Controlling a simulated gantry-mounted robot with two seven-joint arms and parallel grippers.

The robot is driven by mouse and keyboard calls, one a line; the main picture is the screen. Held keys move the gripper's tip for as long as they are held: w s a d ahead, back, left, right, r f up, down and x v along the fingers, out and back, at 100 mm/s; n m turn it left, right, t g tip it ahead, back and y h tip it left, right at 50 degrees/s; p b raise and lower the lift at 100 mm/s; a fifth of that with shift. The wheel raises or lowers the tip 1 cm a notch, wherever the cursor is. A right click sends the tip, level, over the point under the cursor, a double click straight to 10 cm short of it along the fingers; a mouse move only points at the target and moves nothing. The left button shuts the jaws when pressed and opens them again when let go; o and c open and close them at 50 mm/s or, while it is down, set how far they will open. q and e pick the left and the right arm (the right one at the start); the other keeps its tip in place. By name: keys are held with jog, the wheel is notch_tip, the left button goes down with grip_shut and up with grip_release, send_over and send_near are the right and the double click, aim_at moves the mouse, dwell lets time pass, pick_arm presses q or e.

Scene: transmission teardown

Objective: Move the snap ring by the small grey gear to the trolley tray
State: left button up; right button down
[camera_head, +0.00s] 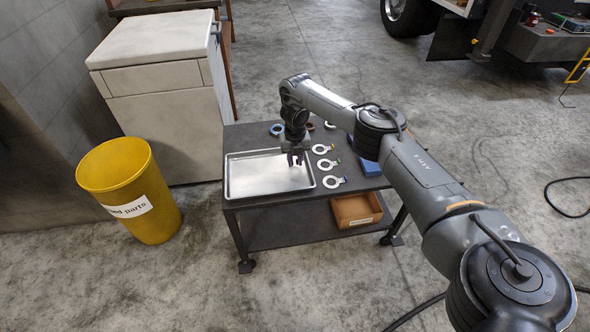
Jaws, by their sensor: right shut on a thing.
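The trolley tray (240,190) is a shallow, empty-looking metal tray on the left part of the dark trolley top. My right gripper (295,160) points down above the right part of the tray, inside its right rim. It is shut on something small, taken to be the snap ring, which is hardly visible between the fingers. No small grey gear can be made out. My left gripper is not in view.
Several pale rings with coloured tabs (327,164) lie right of the tray. A blue ring (277,129) lies behind it, and a blue object (370,168) sits farther right. An open brown box (356,210) is on the lower shelf. A yellow bin (128,188) stands left.

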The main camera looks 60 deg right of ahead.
aim_at(295, 173)
notch_tip(295, 173, down, 4)
jog(key=b, duration=0.3)
jog(key=shift+b, duration=0.4)
jog(key=c, duration=0.9)
grip_release()
jog(key=shift+f, duration=0.1)
jog(key=shift+c, duration=0.2)
